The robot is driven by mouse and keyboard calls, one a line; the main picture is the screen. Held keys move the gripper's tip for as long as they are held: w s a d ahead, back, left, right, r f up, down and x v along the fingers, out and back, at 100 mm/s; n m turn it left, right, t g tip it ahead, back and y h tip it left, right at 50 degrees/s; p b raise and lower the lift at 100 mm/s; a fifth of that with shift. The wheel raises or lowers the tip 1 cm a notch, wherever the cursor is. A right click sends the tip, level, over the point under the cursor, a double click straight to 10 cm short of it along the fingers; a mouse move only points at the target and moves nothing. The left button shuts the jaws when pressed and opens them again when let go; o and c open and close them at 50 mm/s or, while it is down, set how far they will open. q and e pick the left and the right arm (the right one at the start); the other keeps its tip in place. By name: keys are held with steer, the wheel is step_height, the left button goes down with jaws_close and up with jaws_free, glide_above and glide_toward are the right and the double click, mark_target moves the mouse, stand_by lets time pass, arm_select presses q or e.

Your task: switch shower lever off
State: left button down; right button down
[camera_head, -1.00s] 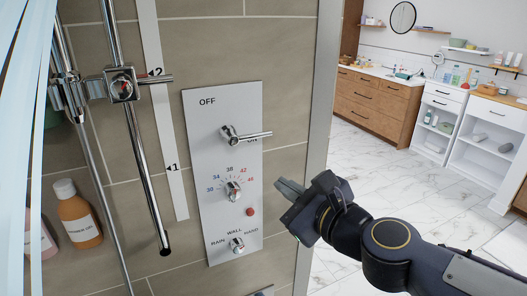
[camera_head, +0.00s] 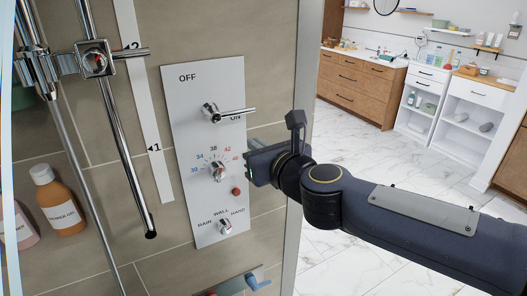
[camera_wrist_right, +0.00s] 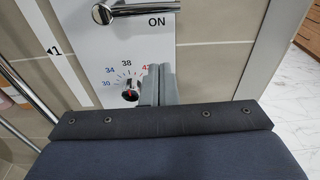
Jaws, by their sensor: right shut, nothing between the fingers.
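The chrome shower lever (camera_head: 235,113) sits on the upper part of a pale control panel (camera_head: 185,130). Its arm points right, at the word ON; OFF is printed above it to the left. The lever also shows at the top of the right wrist view (camera_wrist_right: 146,7). My right gripper (camera_head: 254,146) is shut and empty, at the panel's right edge, just below the lever's tip and apart from it in the picture. Its grey fingers (camera_wrist_right: 159,84) stand below ON in the wrist view, right of the temperature knob (camera_wrist_right: 131,92). My left gripper is not in view.
A temperature knob (camera_head: 218,172) and a smaller outlet knob (camera_head: 225,226) sit lower on the panel. A chrome shower rail (camera_head: 118,130) and an orange bottle (camera_head: 58,205) are at left. A blue-handled item (camera_head: 257,280) is at the bottom. Open marble floor lies right.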

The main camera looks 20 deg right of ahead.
steer(key=x, duration=0.6)
steer(key=shift+a+f+b, duration=0.1)
steer(key=shift+b, duration=0.2)
steer(key=r+p, duration=0.1)
steer(key=s+r+p, duration=0.1)
steer(key=r+p, duration=0.1)
steer(key=shift+r, duration=0.2)
steer(key=shift+s+r+p, duration=0.15)
steer(key=shift+r+p, duration=0.25)
steer(key=shift+p, duration=0.05)
steer(key=shift+d+r, duration=0.1)
steer(key=shift+d, duration=0.15)
steer(key=shift+r+n, duration=0.15)
steer(key=shift+n, duration=0.25)
